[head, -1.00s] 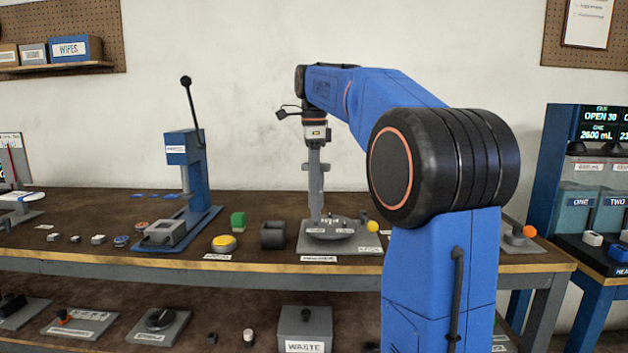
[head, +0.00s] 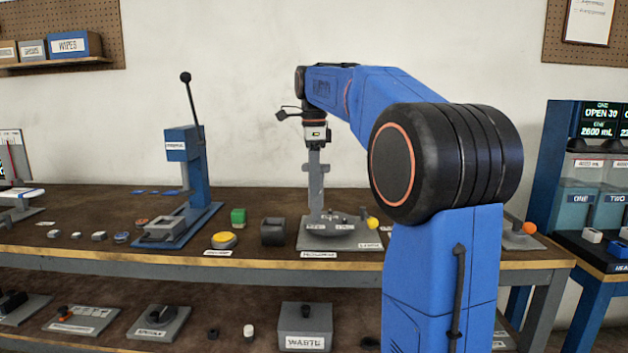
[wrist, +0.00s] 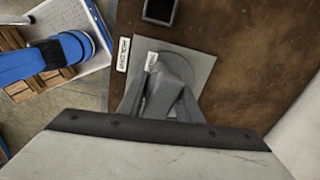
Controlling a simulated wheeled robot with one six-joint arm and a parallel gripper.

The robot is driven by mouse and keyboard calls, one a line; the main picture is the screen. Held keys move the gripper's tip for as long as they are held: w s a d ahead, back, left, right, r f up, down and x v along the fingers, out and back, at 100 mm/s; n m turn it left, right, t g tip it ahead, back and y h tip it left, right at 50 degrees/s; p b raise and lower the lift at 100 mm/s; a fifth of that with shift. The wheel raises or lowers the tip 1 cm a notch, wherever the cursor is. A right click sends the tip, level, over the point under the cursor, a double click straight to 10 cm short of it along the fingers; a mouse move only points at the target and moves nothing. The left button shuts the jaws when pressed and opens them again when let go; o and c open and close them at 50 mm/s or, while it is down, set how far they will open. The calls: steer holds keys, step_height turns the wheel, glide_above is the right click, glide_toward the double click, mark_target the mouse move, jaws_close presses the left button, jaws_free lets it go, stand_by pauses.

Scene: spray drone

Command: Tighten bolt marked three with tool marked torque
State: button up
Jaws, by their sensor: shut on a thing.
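My gripper (head: 316,196) points straight down over a grey square plate (head: 308,241) on the bench. It is shut on a grey tool, mostly hidden by the fingers; I cannot read any torque mark on it. In the wrist view the grey fingers (wrist: 165,95) come together over the same plate (wrist: 200,55). A round grey disc (head: 334,230) sits on the plate, with small labels too blurred to read. I cannot make out the bolt marked three. Whether the tool's end touches the disc is hidden.
A yellow ball-topped part (head: 373,223) stands at the plate's right. A dark square holder (head: 273,232) and a yellow button (head: 224,240) lie to its left. A blue press (head: 185,165) stands further left. A waste box (head: 305,325) is on the lower shelf.

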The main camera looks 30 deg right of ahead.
steer(key=shift+f, duration=0.6)
stand_by(3.0)
steer(key=shift+r, duration=0.15)
stand_by(0.6)
steer(key=shift+r, duration=3.45)
steer(key=shift+s, duration=0.15)
